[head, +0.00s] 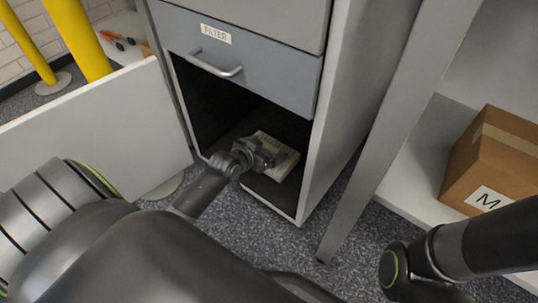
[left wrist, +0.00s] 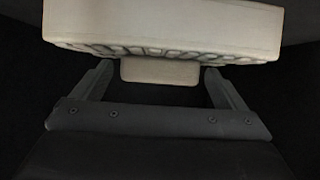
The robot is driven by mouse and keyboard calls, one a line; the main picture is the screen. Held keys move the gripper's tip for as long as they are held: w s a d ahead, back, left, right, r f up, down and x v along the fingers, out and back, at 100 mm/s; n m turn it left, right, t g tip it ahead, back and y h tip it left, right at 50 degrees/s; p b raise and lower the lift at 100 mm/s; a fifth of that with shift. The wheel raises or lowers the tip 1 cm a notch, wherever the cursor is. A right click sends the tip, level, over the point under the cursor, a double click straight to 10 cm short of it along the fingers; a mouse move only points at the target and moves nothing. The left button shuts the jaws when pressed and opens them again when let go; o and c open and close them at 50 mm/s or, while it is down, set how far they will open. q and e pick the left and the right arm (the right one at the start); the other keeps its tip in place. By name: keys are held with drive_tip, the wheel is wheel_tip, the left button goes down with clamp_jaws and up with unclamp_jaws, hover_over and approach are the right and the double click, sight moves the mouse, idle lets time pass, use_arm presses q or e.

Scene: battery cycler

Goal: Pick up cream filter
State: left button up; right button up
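The cream filter (head: 287,168) lies low inside the dark open bottom compartment of the grey cabinet. My left gripper (head: 272,155) is in the compartment and covers part of it. In the left wrist view, the cream filter (left wrist: 160,28) spans the top, with a ribbed edge and a small tab facing me. The fingers of my left gripper (left wrist: 160,80) stand apart on either side of the tab, with a dark gap on each side. My right arm shows at the lower right of the head view, but its gripper is out of view.
A closed drawer (head: 240,68) labelled FILTER is above the compartment. The cabinet's right side wall (head: 340,120) is close to my left gripper. A white panel (head: 100,135) stands at left. A cardboard box (head: 500,158) sits on a shelf at right.

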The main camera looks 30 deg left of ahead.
use_arm(q)
drive_tip(key=c, duration=0.9)
drive_tip(key=shift+c, duration=0.8)
drive_tip(key=shift+r, duration=0.1)
